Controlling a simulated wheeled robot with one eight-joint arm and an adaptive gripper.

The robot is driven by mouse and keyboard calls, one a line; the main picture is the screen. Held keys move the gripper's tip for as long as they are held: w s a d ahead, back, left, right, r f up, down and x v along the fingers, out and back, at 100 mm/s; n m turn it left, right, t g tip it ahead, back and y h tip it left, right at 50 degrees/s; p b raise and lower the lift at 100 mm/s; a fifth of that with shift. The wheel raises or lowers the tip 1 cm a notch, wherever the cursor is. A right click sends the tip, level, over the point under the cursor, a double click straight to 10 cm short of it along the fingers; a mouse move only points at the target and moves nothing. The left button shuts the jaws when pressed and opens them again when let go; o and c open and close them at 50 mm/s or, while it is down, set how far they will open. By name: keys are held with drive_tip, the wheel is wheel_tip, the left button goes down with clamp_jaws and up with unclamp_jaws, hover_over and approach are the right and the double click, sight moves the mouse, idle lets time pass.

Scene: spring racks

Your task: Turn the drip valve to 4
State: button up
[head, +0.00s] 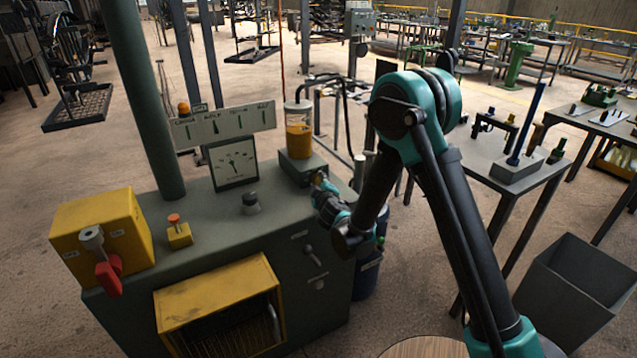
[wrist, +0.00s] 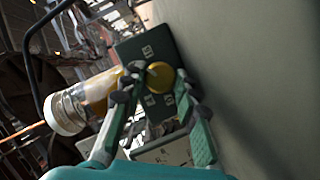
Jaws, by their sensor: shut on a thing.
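The drip valve is a round brass-yellow knob (wrist: 160,75) on the face of a dark green block (wrist: 135,48). Small white number plates sit around the knob, too small to read surely. In the wrist view my gripper (wrist: 158,84) has its grey fingertips on both sides of the knob, shut on it. In the head view the block (head: 302,168) stands on the machine's right end, under a glass oil jar (head: 299,138) with amber oil. There my gripper (head: 322,186) reaches the block's front and mostly hides the knob. The knob's pointer cannot be made out.
The green machine cabinet (head: 225,240) carries a dial gauge (head: 234,163), a black knob (head: 250,203), a small yellow button box (head: 179,234) and a yellow box with a red lever (head: 108,275). A dark blue drum (head: 367,275) stands beside it. A grey bin (head: 575,295) is at right.

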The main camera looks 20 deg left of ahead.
drive_tip(key=shift+n+t, duration=0.3)
drive_tip(key=shift+n, duration=0.2)
idle(0.3)
drive_tip(key=o, duration=1.2)
drive_tip(key=shift+c, duration=0.2)
